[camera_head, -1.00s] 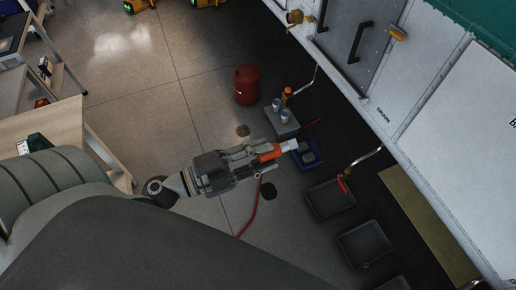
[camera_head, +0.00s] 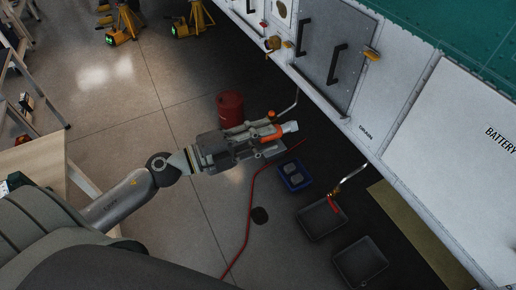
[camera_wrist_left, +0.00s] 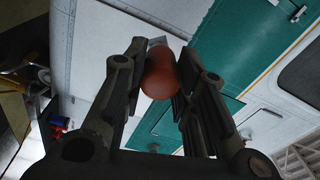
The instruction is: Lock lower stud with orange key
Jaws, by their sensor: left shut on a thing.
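My left gripper (camera_head: 265,141) is shut on the orange key (camera_head: 270,133), with its pale metal end (camera_head: 290,127) pointing right toward the white helicopter side. In the left wrist view the key's rounded orange handle (camera_wrist_left: 160,76) sits between the two dark fingers (camera_wrist_left: 156,85), and part of its metal shows beyond. On the white side, a grey door (camera_head: 333,50) with two dark handles has a brass-coloured fitting (camera_head: 273,43) at its left and a yellow fitting (camera_head: 371,54) at its right. I cannot tell which part is the lower stud. The key is apart from them. My right gripper is not in view.
A red canister (camera_head: 230,107) stands on the floor behind the gripper. A blue tray (camera_head: 295,174) and dark trays (camera_head: 322,219) lie below the helicopter. A red hose (camera_head: 249,210) crosses the floor. A wooden bench (camera_head: 38,160) is at left.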

